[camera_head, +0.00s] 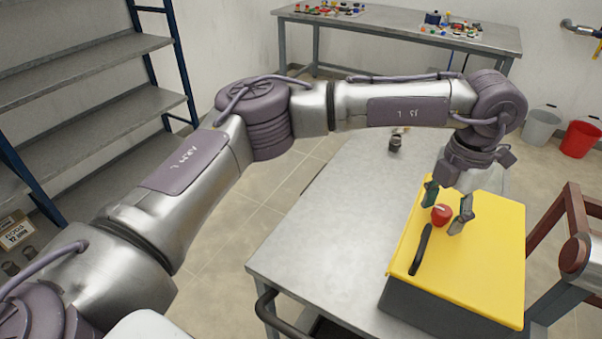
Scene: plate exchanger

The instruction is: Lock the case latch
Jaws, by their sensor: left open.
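A case with a yellow lid (490,262) and a dark grey body (440,312) stands on the right part of a metal table. The lid is down on the body. A red round knob (441,214), which looks like the latch, sits on the lid's left part. A black handle (421,250) lies on the lid in front of it. My left gripper (447,214) points down over the lid, with its two fingers apart on either side of the red knob. I cannot tell whether the fingers touch it. My right gripper is not in view.
The metal table (320,240) is mostly bare left of the case, with a small dark part (395,143) farther back. Shelves (90,110) stand at left, a bench (400,22) with small parts at the back, and a grey bucket (541,126) and red bucket (580,139) at right.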

